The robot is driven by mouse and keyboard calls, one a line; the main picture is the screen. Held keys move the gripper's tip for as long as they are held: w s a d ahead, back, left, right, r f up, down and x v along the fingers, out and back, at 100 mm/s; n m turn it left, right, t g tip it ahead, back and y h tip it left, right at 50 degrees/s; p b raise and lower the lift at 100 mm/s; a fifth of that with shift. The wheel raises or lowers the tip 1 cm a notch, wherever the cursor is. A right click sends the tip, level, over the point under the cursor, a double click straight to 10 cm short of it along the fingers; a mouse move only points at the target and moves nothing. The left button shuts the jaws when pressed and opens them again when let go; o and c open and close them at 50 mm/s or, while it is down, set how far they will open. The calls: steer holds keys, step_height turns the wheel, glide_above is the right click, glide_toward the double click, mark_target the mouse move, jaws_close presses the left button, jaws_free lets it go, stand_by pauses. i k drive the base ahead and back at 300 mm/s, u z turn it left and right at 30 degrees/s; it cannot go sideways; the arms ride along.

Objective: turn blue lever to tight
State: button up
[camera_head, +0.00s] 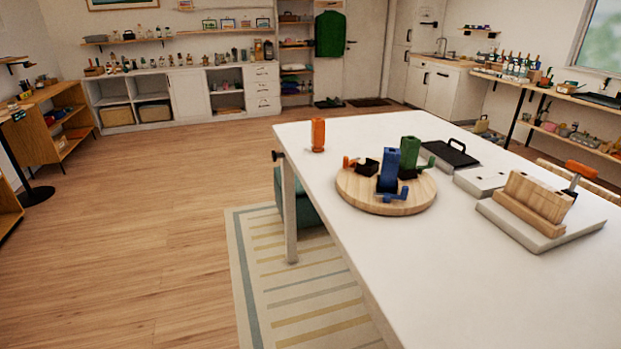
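A round wooden board (360,197) lies on the white table. On it stands an upright blue block (389,166) with a blue lever (399,194) low at its front right, pointing right. A green block (410,150) with a green lever (429,163) stands behind it to the right. A small orange lever (350,163) is at the board's left, beside a black holder (369,168). Whether the blue lever is tight or loose cannot be told. My gripper is not in view.
An orange cylinder (318,135) stands at the table's far left corner. Right of the board are a dark panel with a handle (449,155), a light box (481,182) and a wooden rack (533,206). The white table's (430,275) front is clear, as is the floor to its left.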

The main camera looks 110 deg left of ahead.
mark_target(387, 197)
steer(key=u, duration=2.85)
steer(key=k, duration=0.6)
steer(key=u, duration=0.75)
steer(key=i, duration=1.1)
steer(key=z, duration=0.5)
